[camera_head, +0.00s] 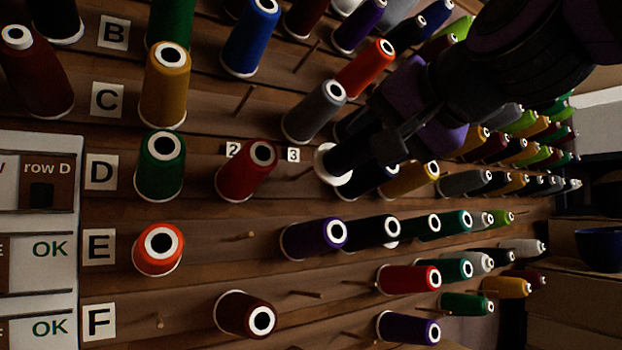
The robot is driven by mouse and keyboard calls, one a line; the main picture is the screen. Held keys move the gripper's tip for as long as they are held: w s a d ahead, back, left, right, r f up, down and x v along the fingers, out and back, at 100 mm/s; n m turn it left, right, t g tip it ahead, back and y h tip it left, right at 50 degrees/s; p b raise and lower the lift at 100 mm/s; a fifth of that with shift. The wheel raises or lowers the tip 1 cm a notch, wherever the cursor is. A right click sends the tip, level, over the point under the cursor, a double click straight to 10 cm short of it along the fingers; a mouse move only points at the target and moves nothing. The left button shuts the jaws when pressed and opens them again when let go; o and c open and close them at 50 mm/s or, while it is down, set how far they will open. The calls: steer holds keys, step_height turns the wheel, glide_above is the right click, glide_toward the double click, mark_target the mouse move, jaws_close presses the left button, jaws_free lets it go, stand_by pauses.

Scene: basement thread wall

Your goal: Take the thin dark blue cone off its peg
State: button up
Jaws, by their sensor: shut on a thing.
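A thin dark blue, nearly black cone (342,160) with a white base rim is in row D, right of the number 3 label. My gripper (362,152) comes in from the upper right and is shut on this cone. The fingers cover much of its body. The white base faces left towards the wall and stands clear of the boards. A short bare length of peg (301,174) shows just left of the base. I cannot tell whether the peg's tip is still inside the cone.
A red cone (247,170) is to the left in row D. A grey cone (315,111) is above, and another dark blue cone (378,183) is close behind my gripper. A purple cone (314,239) is below. Bare pegs (240,236) stick out in row E and elsewhere.

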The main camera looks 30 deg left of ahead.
steer(key=shift+s+d+r, duration=0.45)
steer(key=shift+d+r, duration=0.25)
steer(key=shift+d, duration=0.1)
steer(key=shift+s+d+r, duration=0.4)
steer(key=shift+d+r, duration=0.25)
steer(key=shift+d, duration=0.15)
